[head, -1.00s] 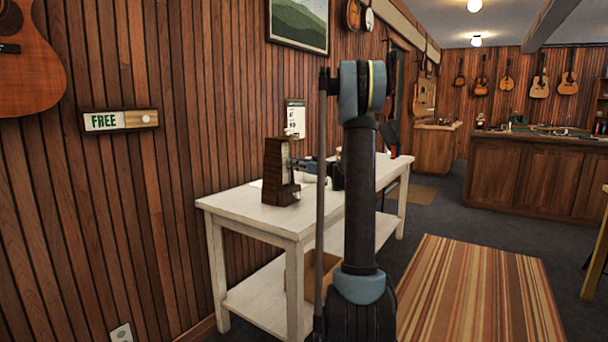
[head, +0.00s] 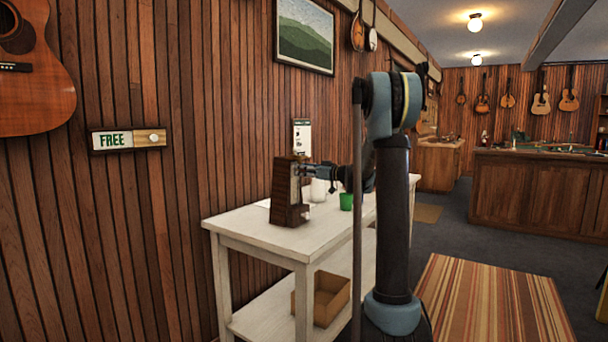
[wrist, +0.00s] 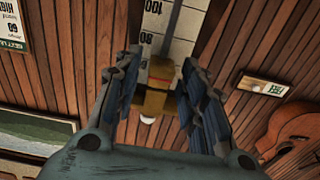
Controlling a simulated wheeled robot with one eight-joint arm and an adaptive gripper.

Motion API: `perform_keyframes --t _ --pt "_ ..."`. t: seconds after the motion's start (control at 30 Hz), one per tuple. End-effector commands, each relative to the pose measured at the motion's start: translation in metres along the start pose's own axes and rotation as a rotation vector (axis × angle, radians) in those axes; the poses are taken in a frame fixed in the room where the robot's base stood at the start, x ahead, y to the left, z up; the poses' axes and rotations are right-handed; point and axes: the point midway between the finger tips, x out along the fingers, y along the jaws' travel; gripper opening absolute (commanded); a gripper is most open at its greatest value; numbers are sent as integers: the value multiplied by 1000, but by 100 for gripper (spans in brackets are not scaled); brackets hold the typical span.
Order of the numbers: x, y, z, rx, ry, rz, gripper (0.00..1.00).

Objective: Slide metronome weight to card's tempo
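The dark wooden metronome (head: 286,192) stands upright on the near end of the white table. In the wrist view its pale scale (wrist: 152,22) shows 100 and 80. A brass-coloured weight (wrist: 155,92) lies in front of the scale, between my fingers. My gripper (wrist: 158,72) is open, one finger on each side of the weight, with a narrow gap on the right; contact on the left is unclear. In the head view my gripper (head: 309,172) is at the metronome's upper front. The wall card (head: 302,137) also shows partly in the wrist view (wrist: 12,28), its tempo not clearly readable.
The white table (head: 255,222) also holds a white mug (head: 319,190) and a green cup (head: 346,201). A cardboard box (head: 330,300) sits on its lower shelf. A FREE slider sign (head: 128,139) and a guitar (head: 38,95) hang on the wall. A striped rug lies right.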

Motion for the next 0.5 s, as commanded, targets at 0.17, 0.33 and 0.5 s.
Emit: perform_keyframes --t 0.17,0.33,0.5 --pt "0 0 0 0 0 1 39" --pt "-4 0 0 0 0 2 39" --pt "-24 2 0 0 0 4 39"
